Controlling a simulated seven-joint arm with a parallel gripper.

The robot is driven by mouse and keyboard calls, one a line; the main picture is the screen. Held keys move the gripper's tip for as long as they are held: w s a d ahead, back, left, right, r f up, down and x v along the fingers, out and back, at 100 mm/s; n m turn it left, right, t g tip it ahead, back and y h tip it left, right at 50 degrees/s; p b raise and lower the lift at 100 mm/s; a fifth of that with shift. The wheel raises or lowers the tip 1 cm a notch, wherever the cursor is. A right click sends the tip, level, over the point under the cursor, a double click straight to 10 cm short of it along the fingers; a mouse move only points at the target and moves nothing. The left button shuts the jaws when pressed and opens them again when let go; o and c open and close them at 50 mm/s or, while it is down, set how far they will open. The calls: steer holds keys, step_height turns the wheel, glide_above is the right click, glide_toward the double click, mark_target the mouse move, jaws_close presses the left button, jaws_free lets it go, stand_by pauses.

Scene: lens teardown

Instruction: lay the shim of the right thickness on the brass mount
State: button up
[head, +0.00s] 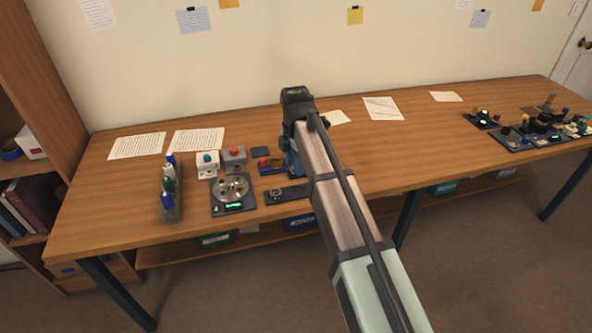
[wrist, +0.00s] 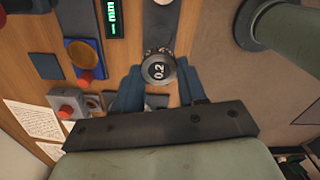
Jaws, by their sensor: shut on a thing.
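My gripper (wrist: 159,72) has its two blue fingers closed around a dark, ribbed round piece (wrist: 158,68). Its top is marked 0.2, and I take it for a shim. In the head view my gripper (head: 292,163) points down over the bench, partly behind my arm, and the held piece cannot be made out there. A blue tray (wrist: 97,47) with a brown-gold round inside and a red knob lies to the left of the fingers. I cannot tell for certain which part is the brass mount.
A dark strip (head: 297,193) lies near the bench's front edge. A device with a round plate (head: 232,187) and a rack of bottles (head: 170,190) stand further left. A grey box with a red knob (wrist: 66,110) is near the tray.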

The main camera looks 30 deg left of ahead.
steer(key=shift+s+a, duration=0.25)
steer(key=w+a+f, duration=0.2)
steer(key=w+a, duration=0.1)
steer(key=a, duration=0.4)
glide_above(274, 164)
steer(key=shift+f, duration=0.4)
steer(key=shift+w+f, duration=0.1)
steer(key=shift+w, duration=0.05)
steer(key=shift+f, duration=2.15)
steer(key=shift+f, duration=0.4)
steer(key=o, duration=1.1)
steer(key=shift+o, duration=0.2)
